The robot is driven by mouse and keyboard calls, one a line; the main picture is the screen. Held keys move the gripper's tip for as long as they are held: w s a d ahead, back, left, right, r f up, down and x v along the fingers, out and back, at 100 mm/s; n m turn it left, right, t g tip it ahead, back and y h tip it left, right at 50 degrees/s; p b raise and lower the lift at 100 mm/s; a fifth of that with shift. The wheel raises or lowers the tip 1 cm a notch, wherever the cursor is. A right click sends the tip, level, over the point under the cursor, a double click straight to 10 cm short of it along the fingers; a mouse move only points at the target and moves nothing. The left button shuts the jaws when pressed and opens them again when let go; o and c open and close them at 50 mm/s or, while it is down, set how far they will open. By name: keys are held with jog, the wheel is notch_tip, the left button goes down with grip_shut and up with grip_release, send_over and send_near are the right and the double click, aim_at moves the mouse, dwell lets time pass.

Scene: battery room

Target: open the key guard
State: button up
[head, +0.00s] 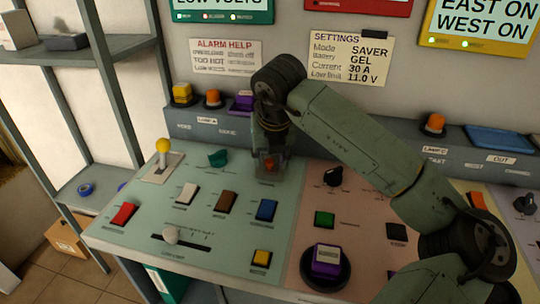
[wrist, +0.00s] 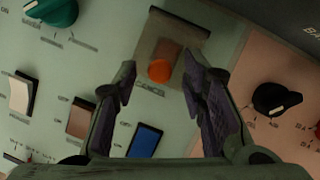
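The key guard (wrist: 185,38) seems to be the greyish, see-through cover on a small plate on the green panel, at the top middle of the wrist view. A round orange part (wrist: 159,70) shows at its near side. In the head view the guard area (head: 269,166) is partly hidden by my gripper (head: 272,148), which points down at it. In the wrist view my gripper (wrist: 158,80) is open, its two dark fingers apart on either side of the orange part, with nothing held. I cannot tell whether the fingers touch the guard.
A teal knob (head: 218,158) and a yellow-topped lever (head: 162,146) stand left of the guard. A blue rocker (head: 266,210) lies nearer, and a black knob (head: 333,176) is on the pink panel to the right. A raised ledge with coloured buttons runs behind.

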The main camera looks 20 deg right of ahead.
grip_shut()
dwell(0.7)
